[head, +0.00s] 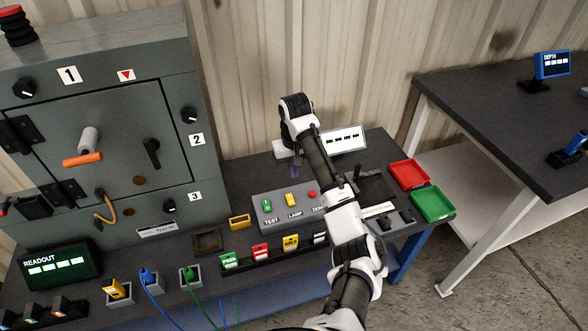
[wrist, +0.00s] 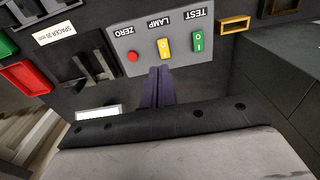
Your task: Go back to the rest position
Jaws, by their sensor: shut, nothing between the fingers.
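My gripper (head: 295,172) is above the back edge of the grey switch panel (head: 259,211), partly hidden by my arm in the head view. In the wrist view its two dark purple fingers (wrist: 158,72) lie together, shut and empty. They point at the panel (wrist: 123,45) near the yellow LAMP switch (wrist: 164,48) and the red ZERO button (wrist: 133,57). The green TEST switch (wrist: 197,42) is to the side. I cannot tell whether the fingertips touch the panel.
The grey enclosure (head: 104,110) stands at left with its door shut. A red tray (head: 408,174) and green tray (head: 432,203) are at the bench's right end. A white display (head: 343,138) stands behind my arm. Coloured blocks (head: 261,251) line the front. A second table (head: 500,110) is at right.

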